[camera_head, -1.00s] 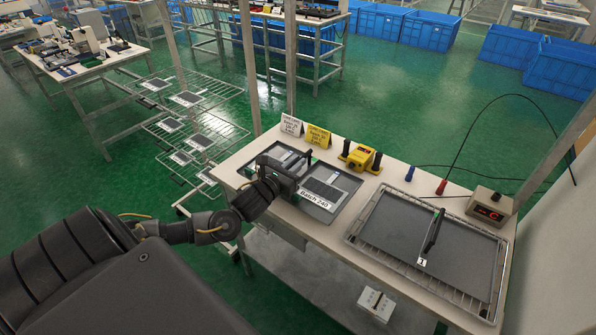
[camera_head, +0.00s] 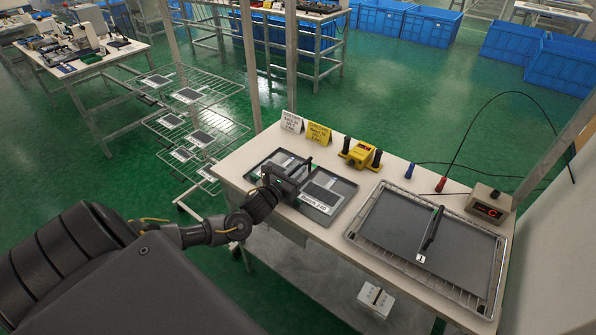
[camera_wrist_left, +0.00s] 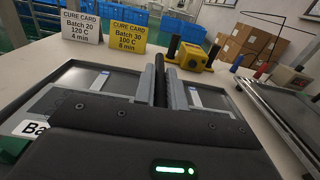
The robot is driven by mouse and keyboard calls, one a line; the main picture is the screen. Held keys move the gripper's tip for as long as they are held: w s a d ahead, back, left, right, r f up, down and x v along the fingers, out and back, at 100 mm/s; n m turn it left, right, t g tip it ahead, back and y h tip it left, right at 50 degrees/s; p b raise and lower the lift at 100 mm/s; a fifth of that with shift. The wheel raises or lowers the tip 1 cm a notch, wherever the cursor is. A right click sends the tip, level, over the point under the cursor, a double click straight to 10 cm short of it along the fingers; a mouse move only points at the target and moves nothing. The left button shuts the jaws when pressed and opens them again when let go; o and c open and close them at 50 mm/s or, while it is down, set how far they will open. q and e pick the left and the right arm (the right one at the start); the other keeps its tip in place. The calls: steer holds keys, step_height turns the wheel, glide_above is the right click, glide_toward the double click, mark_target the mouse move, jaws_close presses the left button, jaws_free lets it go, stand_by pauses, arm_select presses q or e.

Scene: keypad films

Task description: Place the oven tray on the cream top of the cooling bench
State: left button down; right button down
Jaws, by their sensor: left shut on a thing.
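The oven tray (camera_head: 346,184) is dark grey with a raised rim, a white batch label at its front and flat films inside. It is over the left part of the cream top (camera_head: 395,168) of the cooling bench, roughly level. Whether it touches the top I cannot tell. My left gripper (camera_head: 303,171) is shut on the tray's upright dark handle. In the left wrist view the handle (camera_wrist_left: 158,80) stands between the two grey fingers, with films on both sides. The gripper hides part of the tray. My right gripper is not in view.
A wire rack (camera_head: 357,235) with a dark plate (camera_head: 395,215) tagged 1 lies to the right. Behind the tray stand a white card (camera_head: 292,122), a yellow card (camera_head: 318,135) and a yellow two-handled device (camera_head: 360,155). A red-display box (camera_head: 488,205) sits at the right.

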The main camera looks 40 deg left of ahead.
arm_select(q)
steer(key=shift+f, duration=0.15)
steer(key=c, duration=1.5)
jaws_free()
steer(key=shift+o, duration=0.2)
steer(key=shift+r, duration=0.25)
steer(key=s+b, duration=0.1)
steer(key=s, duration=0.9)
steer(key=shift+s+d+f+b, duration=0.1)
steer(key=shift+s+f+b, duration=0.15)
steer(key=shift+b, duration=0.15)
steer(key=shift+s+r, duration=0.2)
steer(key=shift+s, duration=0.55)
